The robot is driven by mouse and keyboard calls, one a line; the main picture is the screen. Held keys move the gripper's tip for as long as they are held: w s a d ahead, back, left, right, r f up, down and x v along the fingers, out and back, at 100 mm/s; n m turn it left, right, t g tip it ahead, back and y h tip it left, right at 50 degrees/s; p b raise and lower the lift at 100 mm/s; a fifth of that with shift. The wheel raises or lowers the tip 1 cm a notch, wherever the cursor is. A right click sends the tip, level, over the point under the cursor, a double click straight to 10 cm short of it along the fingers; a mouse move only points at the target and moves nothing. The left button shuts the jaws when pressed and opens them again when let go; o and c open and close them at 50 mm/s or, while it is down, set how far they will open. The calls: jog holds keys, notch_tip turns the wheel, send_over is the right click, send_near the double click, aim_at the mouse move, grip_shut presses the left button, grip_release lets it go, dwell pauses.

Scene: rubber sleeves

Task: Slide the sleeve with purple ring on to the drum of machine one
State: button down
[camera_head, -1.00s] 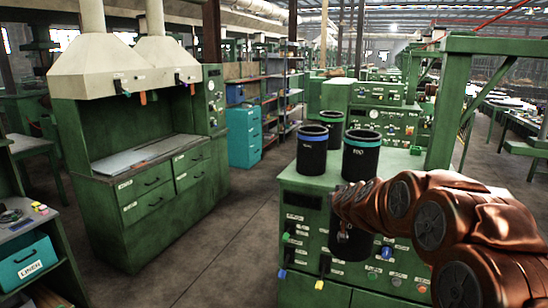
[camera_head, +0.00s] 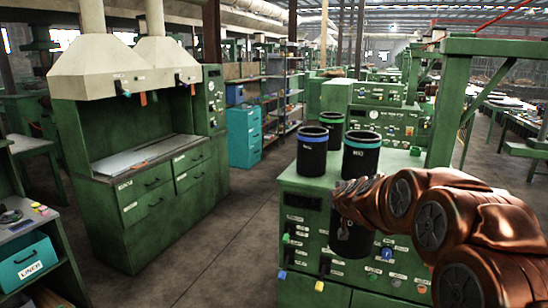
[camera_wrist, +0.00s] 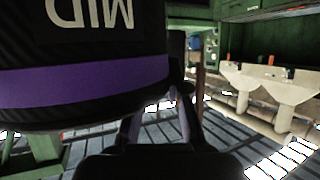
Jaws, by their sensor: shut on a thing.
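The sleeve with the purple ring (camera_wrist: 90,80) is a black cylinder with a purple band and a white label, upside down in the wrist view. It fills the upper left there. My gripper (camera_wrist: 160,110) is shut on its edge. In the head view, a dark cylinder (camera_head: 350,241), apparently this sleeve, hangs below the copper-coloured end of my arm, in front of a green cabinet. Its purple band is hard to make out there. I cannot tell which machine is number one, and I do not clearly see its drum.
Black sleeves with a blue ring (camera_head: 312,155), a green ring (camera_head: 331,137) and a cyan ring (camera_head: 361,160) stand on the green cabinet (camera_head: 405,168). A hooded green bench (camera_head: 160,190) stands at left. The floor (camera_head: 225,235) between is clear.

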jog(key=shift+r, duration=2.7)
